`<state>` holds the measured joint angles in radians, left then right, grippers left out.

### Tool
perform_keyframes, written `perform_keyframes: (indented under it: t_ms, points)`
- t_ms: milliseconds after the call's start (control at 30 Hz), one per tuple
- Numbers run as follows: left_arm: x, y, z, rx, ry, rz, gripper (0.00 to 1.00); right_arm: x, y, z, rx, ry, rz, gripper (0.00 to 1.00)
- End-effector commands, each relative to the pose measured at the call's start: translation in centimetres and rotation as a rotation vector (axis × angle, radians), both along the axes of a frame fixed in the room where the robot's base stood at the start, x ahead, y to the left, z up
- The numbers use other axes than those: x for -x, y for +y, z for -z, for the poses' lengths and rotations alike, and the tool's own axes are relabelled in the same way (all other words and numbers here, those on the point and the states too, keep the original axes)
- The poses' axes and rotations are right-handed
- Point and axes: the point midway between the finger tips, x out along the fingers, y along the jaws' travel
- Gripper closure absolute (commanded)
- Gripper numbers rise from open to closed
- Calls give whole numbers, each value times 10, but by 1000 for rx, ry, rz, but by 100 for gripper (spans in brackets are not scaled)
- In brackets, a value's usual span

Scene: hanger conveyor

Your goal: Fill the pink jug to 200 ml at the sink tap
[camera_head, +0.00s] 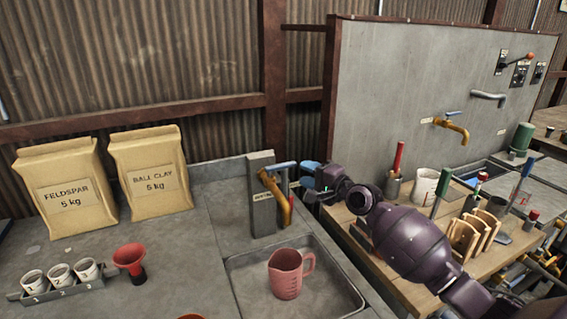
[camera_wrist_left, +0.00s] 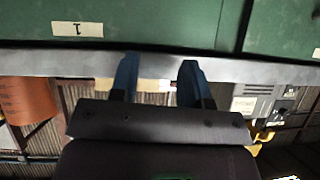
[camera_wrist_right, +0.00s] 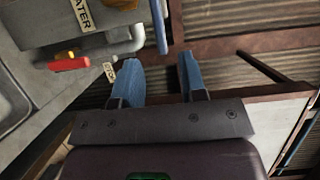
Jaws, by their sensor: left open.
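The pink jug (camera_head: 285,280) stands upright in the grey sink basin (camera_head: 240,287), its handle to the right. Its water level cannot be made out. The tap (camera_head: 274,185) has an orange-brown spout above and behind the jug and a blue lever (camera_head: 284,165); no stream shows. My right gripper (camera_head: 312,181) is just right of the tap. In the right wrist view its fingers (camera_wrist_right: 158,75) are apart and empty, with the blue lever (camera_wrist_right: 160,25) beyond them. My left gripper (camera_wrist_left: 158,75) is open and empty, facing a green surface labelled 1; it is outside the head view.
A red-handled valve (camera_wrist_right: 70,64) sits near the tap post in the right wrist view. Left are two clay bags (camera_head: 66,195), a red funnel (camera_head: 130,258) and a cup rack (camera_head: 65,285). A wooden bench (camera_head: 400,270) with tools lies under my right arm.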

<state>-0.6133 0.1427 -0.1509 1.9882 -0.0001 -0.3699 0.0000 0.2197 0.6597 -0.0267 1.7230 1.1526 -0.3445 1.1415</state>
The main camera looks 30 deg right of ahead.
Motion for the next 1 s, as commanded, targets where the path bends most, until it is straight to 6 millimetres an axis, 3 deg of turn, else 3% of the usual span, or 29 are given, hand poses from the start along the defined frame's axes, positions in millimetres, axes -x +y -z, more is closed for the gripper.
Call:
perform_keyframes:
  t_ms: [500, 700, 1000]
  points:
    - [-8, -1, -4, 0, -18, 4, 57, -73, 25, 0, 3, -2, 0, 62]
    - [-9, -1, -4, 0, -20, 4, 57, -84, 30, 0, 4, -1, 0, 62]
    - [-9, -1, -3, 0, -19, 4, 57, -85, 30, 0, 4, -1, 0, 62]
